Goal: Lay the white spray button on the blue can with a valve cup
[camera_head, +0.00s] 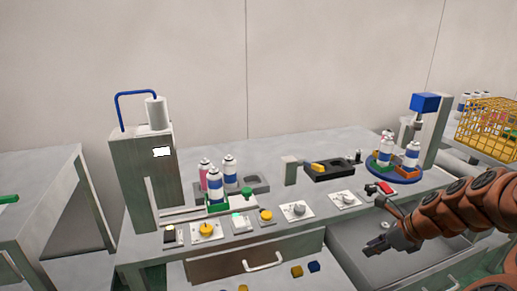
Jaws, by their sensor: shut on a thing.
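My gripper (376,244) is at the right, above the grey lower surface in front of the bench. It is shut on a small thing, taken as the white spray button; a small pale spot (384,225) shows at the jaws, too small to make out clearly. Blue-and-white cans stand left of centre: one (215,186) in a green holder and one (230,171) behind it. More blue-and-white cans (411,155) stand on the round blue turntable at the right. I cannot tell from here which can has a valve cup. My gripper is apart from all of them.
A pink can (204,172) stands beside the left cans. A grey machine (147,180) with a blue hose stands at the left. Small control plates (297,211) line the bench's front edge. A black tray (330,172), a blue-headed post (425,103) and a yellow basket (488,125) stand right.

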